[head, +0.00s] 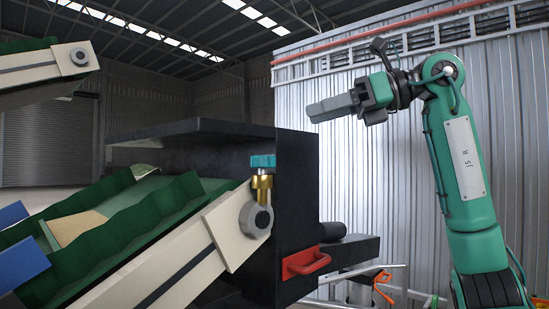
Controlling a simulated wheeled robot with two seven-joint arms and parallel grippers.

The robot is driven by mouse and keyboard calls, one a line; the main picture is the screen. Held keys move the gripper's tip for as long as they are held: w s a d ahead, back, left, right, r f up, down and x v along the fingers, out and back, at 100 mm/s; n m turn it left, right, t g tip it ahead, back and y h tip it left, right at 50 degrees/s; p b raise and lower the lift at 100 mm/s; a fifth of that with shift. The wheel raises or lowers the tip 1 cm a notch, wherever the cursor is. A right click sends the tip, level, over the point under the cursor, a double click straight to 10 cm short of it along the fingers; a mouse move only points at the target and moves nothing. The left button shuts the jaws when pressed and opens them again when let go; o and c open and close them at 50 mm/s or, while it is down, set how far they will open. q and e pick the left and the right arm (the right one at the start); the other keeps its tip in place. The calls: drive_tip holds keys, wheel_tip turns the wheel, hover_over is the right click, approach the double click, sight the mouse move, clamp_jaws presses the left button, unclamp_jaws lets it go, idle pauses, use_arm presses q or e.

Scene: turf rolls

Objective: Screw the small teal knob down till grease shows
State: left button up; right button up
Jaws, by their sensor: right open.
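The small teal knob (263,161) sits on top of a brass cup (262,185). The cup stands upright on the grey bearing (256,219) at the end of the conveyor's cream side rail (170,268). No grease shows at the bearing from here. My right gripper (318,109) is open and empty, up and to the right of the knob in the picture and clearly apart from it. Its grey fingers point left and are seen nearly side-on, so they overlap. My left gripper is not in view.
A dark housing (297,190) stands right behind the knob, with a dark shelf (190,131) jutting above the belt. A red handle (306,262) is on its lower front. Green ribbed belt (120,228) runs left, with blue blocks (22,265) beside it. Another conveyor (40,68) hangs upper left.

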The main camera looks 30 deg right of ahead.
sight(262, 161)
drive_tip(key=w+a+f+p, duration=0.1)
drive_tip(key=w+f, duration=0.1)
drive_tip(key=w+a+f+h+p, duration=0.1)
drive_tip(key=w+a+f+p, duration=0.1)
drive_tip(key=w, duration=0.1)
drive_tip(key=w+a+f+h+p, duration=0.1)
drive_tip(key=w+a+f, duration=0.1)
drive_tip(key=w, duration=0.1)
drive_tip(key=shift+w+f+m, duration=0.15)
drive_tip(key=shift+f+m, duration=0.1)
drive_tip(key=shift+m, duration=0.15)
drive_tip(key=shift+w+a+f+p, duration=0.3)
drive_tip(key=shift+w+a+p, duration=0.1)
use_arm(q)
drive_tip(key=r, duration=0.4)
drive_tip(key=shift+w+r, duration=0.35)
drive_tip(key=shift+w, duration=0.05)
use_arm(e)
drive_tip(key=c, duration=0.7)
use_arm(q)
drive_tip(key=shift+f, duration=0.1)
